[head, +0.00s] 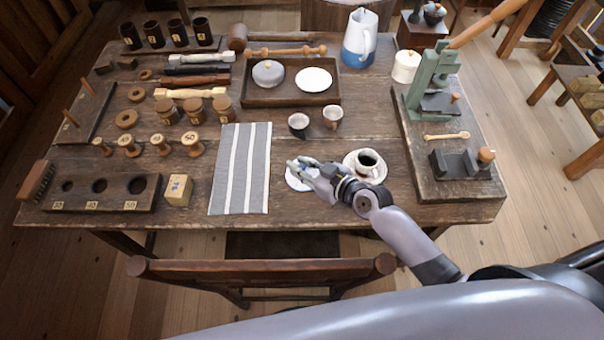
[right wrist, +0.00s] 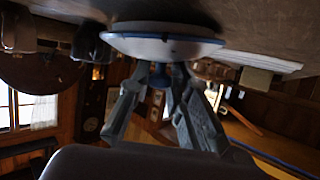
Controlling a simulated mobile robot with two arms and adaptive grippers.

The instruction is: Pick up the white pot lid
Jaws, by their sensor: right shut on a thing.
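The white pot lid (head: 295,183) is at the front of the table, right of the striped cloth, partly covered by my right gripper (head: 304,169). In the right wrist view the lid (right wrist: 165,46) is a white disc with a blue rim and a blue knob (right wrist: 160,78). There my right gripper (right wrist: 158,84) has its fingers closed around the knob. The lid is at or very close to the tabletop; I cannot tell if it touches. My left gripper is not in view.
The striped cloth (head: 243,170) lies to the left. A chair back (head: 260,268) stands before the table's front edge.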

